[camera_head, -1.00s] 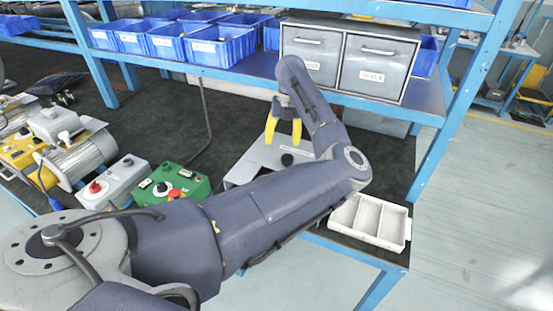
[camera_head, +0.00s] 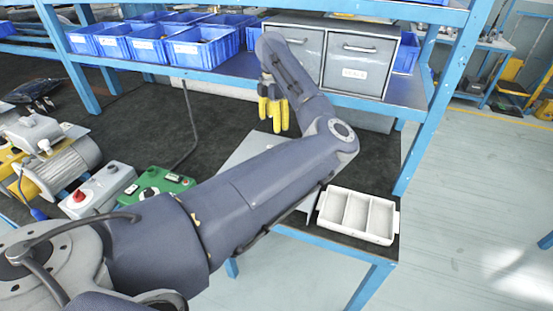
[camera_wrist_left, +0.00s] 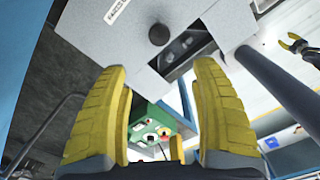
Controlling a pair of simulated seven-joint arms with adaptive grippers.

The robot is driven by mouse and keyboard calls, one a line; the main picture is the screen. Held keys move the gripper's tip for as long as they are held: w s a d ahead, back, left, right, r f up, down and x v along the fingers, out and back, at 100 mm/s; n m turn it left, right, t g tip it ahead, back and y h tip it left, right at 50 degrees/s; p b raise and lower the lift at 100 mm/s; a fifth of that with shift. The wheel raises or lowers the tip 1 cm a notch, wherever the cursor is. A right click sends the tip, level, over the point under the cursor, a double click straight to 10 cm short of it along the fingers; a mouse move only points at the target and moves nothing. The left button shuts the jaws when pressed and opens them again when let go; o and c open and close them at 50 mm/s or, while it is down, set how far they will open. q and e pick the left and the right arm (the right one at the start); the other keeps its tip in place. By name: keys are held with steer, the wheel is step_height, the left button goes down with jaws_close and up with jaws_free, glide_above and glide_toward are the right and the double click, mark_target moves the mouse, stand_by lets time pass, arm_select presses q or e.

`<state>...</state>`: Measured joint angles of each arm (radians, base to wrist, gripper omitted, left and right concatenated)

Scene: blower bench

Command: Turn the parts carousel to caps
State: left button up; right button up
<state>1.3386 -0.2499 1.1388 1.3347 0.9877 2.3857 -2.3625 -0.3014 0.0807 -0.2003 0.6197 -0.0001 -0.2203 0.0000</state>
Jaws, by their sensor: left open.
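The parts carousel is a grey box with a round black knob, seen at the top of the left wrist view (camera_wrist_left: 130,40). A labelled face and an opening with a dark interior show beside the knob. In the head view its pale top (camera_head: 250,150) is mostly hidden behind my left arm. My left gripper (camera_head: 272,115) has yellow fingers pointing down above the carousel. In the left wrist view its fingers (camera_wrist_left: 165,115) are wide apart, empty, and clear of the knob. A small yellow-tipped gripper (camera_wrist_left: 293,43), probably my right one, shows at the right edge.
A white three-section tray (camera_head: 357,214) sits at the bench's right corner. A green control box (camera_head: 155,187) and a grey one with a red button (camera_head: 98,190) are at left. Grey drawers (camera_head: 357,62) and blue bins (camera_head: 200,46) stand on the shelf behind.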

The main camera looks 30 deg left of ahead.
arm_select(q)
step_height(320, 180, down, 17)
steer(key=shift+f, duration=0.1)
stand_by(0.7)
steer(key=shift+o, duration=0.3)
jaws_close()
